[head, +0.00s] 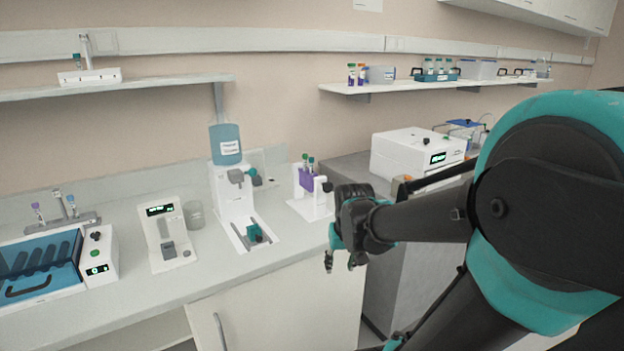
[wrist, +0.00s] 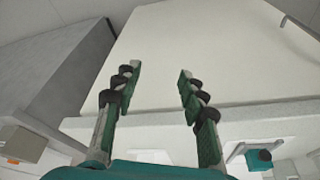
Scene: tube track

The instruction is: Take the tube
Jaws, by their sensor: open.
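Two small capped tubes (head: 311,164) stand upright in a purple rack (head: 306,180) on a white stand at the right end of the counter. More tubes (head: 361,74) stand on the right wall shelf, and purple- and blue-capped tubes (head: 37,211) stand at the far left. I cannot tell which one is the task's tube. My gripper (head: 340,262) hangs in front of the counter's front edge, right of and below the rack in the head view. In the wrist view my gripper (wrist: 158,80) is open, with nothing between its fingers.
A dispenser with a blue bottle (head: 226,143) stands left of the rack. A small display device (head: 162,225) and a blue-lidded unit (head: 40,270) stand further left. A white machine (head: 410,152) sits on the grey cabinet at right. The cabinet front (head: 290,310) is below the counter.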

